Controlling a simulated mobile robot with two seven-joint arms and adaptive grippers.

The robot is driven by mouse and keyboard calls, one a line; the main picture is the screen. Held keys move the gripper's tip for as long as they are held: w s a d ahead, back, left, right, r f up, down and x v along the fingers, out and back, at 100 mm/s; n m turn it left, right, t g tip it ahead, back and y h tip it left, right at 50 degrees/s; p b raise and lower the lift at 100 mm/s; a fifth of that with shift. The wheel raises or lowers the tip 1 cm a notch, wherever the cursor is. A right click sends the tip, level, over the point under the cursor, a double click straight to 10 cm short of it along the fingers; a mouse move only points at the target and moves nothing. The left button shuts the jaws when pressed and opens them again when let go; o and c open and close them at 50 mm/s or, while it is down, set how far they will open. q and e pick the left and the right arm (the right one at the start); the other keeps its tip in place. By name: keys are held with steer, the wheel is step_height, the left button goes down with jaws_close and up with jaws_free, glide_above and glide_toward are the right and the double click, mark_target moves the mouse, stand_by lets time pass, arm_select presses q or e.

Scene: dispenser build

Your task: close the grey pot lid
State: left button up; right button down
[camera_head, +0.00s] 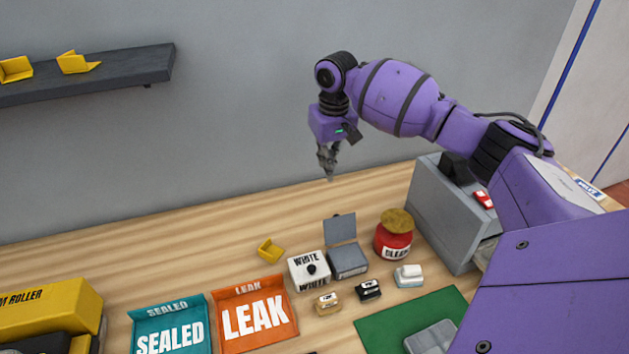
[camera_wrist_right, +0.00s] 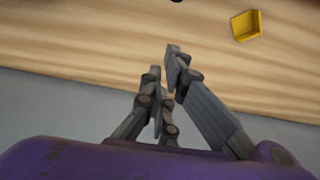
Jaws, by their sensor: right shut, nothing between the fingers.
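The grey pot (camera_head: 347,262) is a small square box on the wooden table in the head view. Its flat grey lid (camera_head: 340,228) stands up at the pot's back edge, so the pot is open. My right gripper (camera_head: 331,177) is shut and empty. It is in the air above the table, pointing down, higher in the picture than the raised lid and apart from it. Its fingers also show in the right wrist view (camera_wrist_right: 174,62), where I cannot make out the pot or its lid. My left gripper is not in view.
A white pot (camera_head: 309,272) stands just left of the grey pot, and a red jar (camera_head: 393,240) stands to its right. A yellow piece (camera_head: 270,249) lies behind the white pot and shows in the wrist view (camera_wrist_right: 246,25). A grey box (camera_head: 440,215) stands farther right.

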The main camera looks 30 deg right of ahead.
arm_select(q)
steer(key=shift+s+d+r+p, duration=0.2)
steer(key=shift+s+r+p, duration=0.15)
steer(key=shift+p, duration=0.2)
arm_select(e)
steer(key=s+f, duration=0.3)
steer(key=f, duration=0.5)
steer(key=shift+a+f, duration=0.35)
